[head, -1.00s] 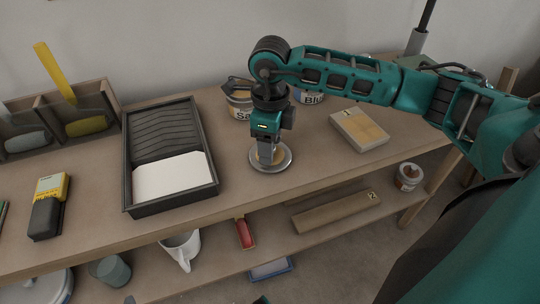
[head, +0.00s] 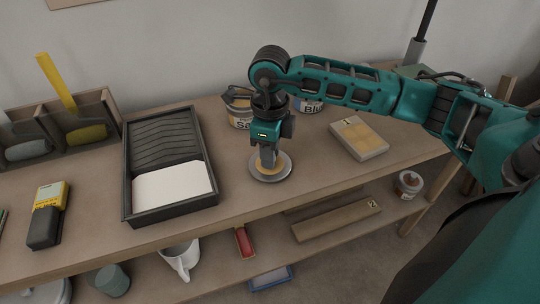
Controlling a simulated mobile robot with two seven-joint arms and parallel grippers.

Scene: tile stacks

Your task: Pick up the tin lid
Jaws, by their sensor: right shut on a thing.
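The tin lid (head: 283,171) is a round grey metal disc with a yellowish middle, on or just above the wooden bench top right of the black paint tray. My right gripper (head: 268,163) points straight down over its middle and is shut on it. The fingers hide part of the lid, and I cannot tell whether it has left the surface. My left gripper is not in view.
The paint tray (head: 128,185) with white paint stands close on the left. Paint tins, one a tin (head: 238,115) and one labelled Blue (head: 309,106), stand behind the gripper. A boxed block (head: 358,138) lies to the right. The bench's front edge is close below the lid.

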